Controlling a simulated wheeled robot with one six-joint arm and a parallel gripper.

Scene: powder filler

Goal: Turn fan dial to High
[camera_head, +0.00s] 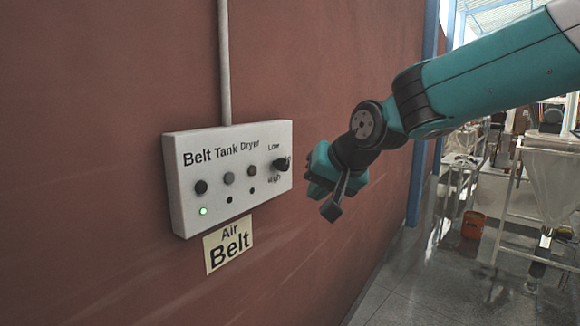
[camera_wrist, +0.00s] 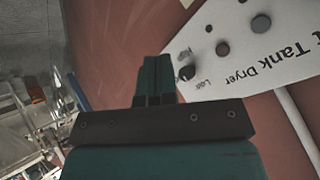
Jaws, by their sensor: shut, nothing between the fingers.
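The fan dial (camera_head: 281,164) is a black knob at the right end of a white control box (camera_head: 205,215) on the wall. "Low" is printed above it and "High" below it. The box is titled "Belt Tank Dryer". My gripper (camera_head: 331,207) is to the right of the dial in the head view, apart from it, with its fingers together and empty. In the wrist view my gripper (camera_wrist: 156,62) points up the picture, and the dial (camera_wrist: 187,73) is just right of the fingertips. The exact dial setting is too small to tell.
Several round buttons (camera_head: 228,178) sit left of the dial, with a lit green lamp (camera_head: 203,211) below. A yellow "Air Belt" label (camera_head: 229,245) is under the box. A grey conduit (camera_head: 224,60) runs up the red wall. An orange bucket (camera_head: 473,224) stands on the floor at right.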

